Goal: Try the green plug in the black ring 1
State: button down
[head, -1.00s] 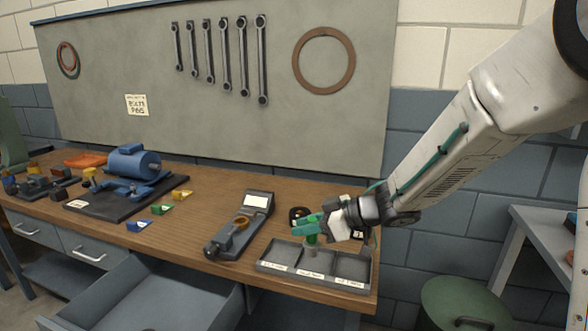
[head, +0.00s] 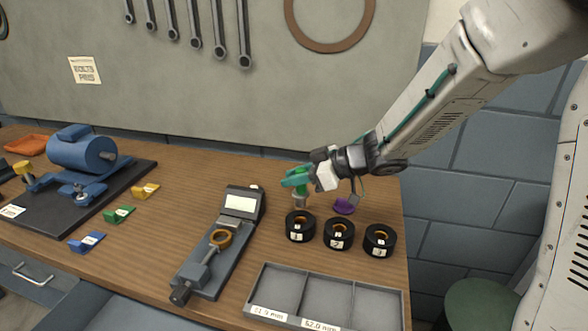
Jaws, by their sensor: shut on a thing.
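My gripper (head: 296,179) is shut on the green plug (head: 300,200), whose grey metal end points down below the teal fingers. Most of its green upper part is hidden between the fingers. The black ring 1 (head: 300,228) lies on the bench with its tag facing me. The plug's lower end shows just above the far rim of ring 1 in the picture and is not seen inside the hole. Whether it is directly over the hole or behind the ring I cannot tell.
Black rings 2 (head: 339,235) and 3 (head: 379,241) stand to the right. A purple piece (head: 344,206) lies behind ring 2. A grey tray (head: 253,300) with labelled compartments is in front. A grey measuring device (head: 205,266) holding a brass ring (head: 220,239) is at the left.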

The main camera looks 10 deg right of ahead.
aim_at(295, 192)
jog(key=shift+f, duration=2.05)
jog(key=shift+s+f, duration=0.1)
jog(key=shift+f, duration=1.65)
jog(key=shift+r, duration=0.1)
dwell(0.9)
jog(key=shift+r, duration=2.1)
jog(key=shift+r, duration=2)
